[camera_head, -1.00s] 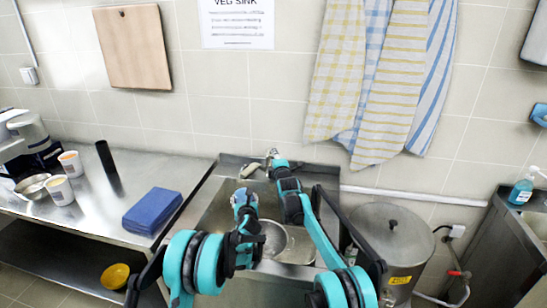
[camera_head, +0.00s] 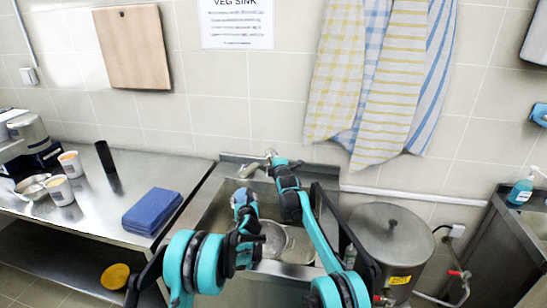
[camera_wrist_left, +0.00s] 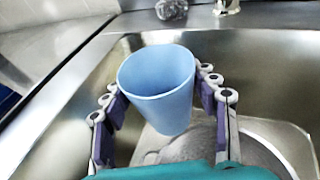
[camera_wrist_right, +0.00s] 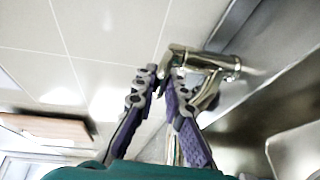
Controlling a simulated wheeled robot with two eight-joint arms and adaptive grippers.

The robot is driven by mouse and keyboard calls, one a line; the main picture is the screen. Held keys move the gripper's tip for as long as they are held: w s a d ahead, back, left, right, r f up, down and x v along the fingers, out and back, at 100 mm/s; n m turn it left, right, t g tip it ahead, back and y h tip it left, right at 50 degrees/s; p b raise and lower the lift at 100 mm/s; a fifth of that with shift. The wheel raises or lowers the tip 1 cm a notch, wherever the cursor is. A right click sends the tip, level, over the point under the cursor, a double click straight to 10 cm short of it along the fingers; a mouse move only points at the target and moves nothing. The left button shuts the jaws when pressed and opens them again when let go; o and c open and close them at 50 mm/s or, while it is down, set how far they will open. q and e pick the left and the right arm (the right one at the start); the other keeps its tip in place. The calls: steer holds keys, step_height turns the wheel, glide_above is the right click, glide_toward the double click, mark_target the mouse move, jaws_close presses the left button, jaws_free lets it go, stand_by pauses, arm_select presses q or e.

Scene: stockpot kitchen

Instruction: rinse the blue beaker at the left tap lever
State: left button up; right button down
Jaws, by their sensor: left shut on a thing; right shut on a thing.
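The blue beaker (camera_wrist_left: 158,85) is in my left gripper (camera_wrist_left: 160,100), between its fingers, with its open mouth facing the left wrist camera. My left gripper also shows in the head view (camera_head: 244,197), over the sink basin (camera_head: 217,212) and in front of the tap. My right gripper (camera_wrist_right: 165,84) is shut at the metal tap (camera_wrist_right: 205,64), its fingertips at the end of a lever-like part. In the head view my right gripper (camera_head: 279,165) is at the tap (camera_head: 271,154) and partly covers it. I cannot tell whether water runs.
A round metal pan or strainer (camera_head: 272,238) lies in the basin. A grey scrubber (camera_wrist_left: 172,9) sits on the back rim. A blue cloth stack (camera_head: 152,211) lies on the left counter. A large lidded pot (camera_head: 392,235) stands right of the sink. Towels hang behind.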

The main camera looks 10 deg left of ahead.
steer(key=shift+a, duration=0.1)
steer(key=shift+w+a+r, duration=0.1)
steer(key=shift+r, duration=0.3)
steer(key=c, duration=1.6)
jaws_free()
steer(key=shift+a, duration=0.1)
steer(key=v, duration=1.2)
steer(key=shift+f, duration=0.15)
